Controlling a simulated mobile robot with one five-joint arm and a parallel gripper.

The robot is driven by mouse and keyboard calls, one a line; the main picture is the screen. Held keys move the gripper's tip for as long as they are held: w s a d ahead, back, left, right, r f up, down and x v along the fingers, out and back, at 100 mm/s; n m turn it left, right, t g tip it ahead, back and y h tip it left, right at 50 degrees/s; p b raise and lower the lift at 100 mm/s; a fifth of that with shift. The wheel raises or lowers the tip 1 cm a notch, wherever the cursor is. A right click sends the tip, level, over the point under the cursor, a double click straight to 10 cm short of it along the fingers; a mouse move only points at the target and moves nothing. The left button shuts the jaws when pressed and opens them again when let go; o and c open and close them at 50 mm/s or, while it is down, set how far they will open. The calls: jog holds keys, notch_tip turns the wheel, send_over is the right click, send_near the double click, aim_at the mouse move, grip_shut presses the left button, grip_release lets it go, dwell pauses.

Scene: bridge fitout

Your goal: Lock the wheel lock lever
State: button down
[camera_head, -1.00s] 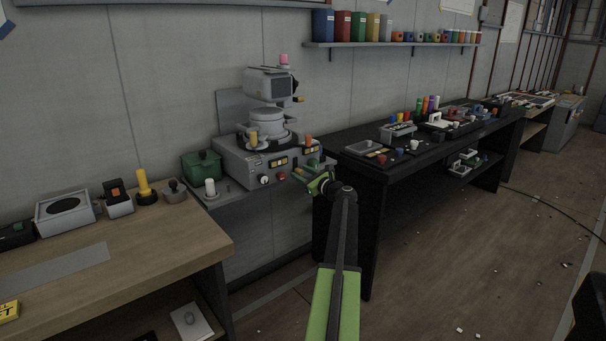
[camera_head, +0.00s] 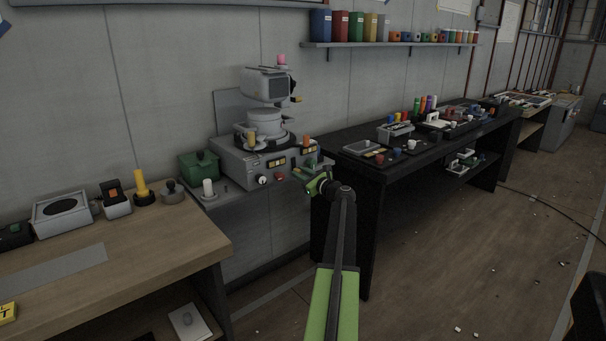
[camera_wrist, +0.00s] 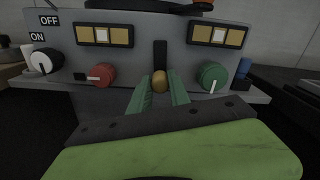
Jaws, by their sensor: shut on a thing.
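A small lever with a gold rounded knob (camera_wrist: 160,82) stands at the lower end of a black vertical slot (camera_wrist: 160,53) in the front of a grey console, in the wrist view. My gripper (camera_wrist: 161,90) has its two green fingers on either side of this knob and is shut on it. In the head view my gripper (camera_head: 311,174) is at the right front of the console (camera_head: 250,166), and the fingers and knob are too small there to make out clearly. No label for the lever is readable.
A red knob (camera_wrist: 102,75) and a green knob (camera_wrist: 214,77) flank the lever. A white dial (camera_wrist: 45,61) with ON and OFF labels is further left. A black table (camera_head: 362,169) stands close on the right, a wooden bench (camera_head: 160,250) on the left.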

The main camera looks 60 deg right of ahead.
jog(key=d+n, duration=0.1)
jog(key=n, duration=0.2)
jog(key=d+r+n+p, duration=0.1)
jog(key=n, duration=0.2)
jog(key=s+d+r+n, duration=0.1)
jog(key=n, duration=0.3)
jog(key=shift+p, duration=0.4)
jog(key=shift+s+d+r+n+p, duration=0.1)
jog(key=shift+d+r+n+p, duration=0.15)
jog(key=shift+n, duration=0.6)
jog(key=shift+s+d+r+n+p, duration=0.1)
jog(key=shift+r+n+p, duration=0.15)
jog(key=shift+n, duration=0.6)
jog(key=c, duration=1.2)
grip_release()
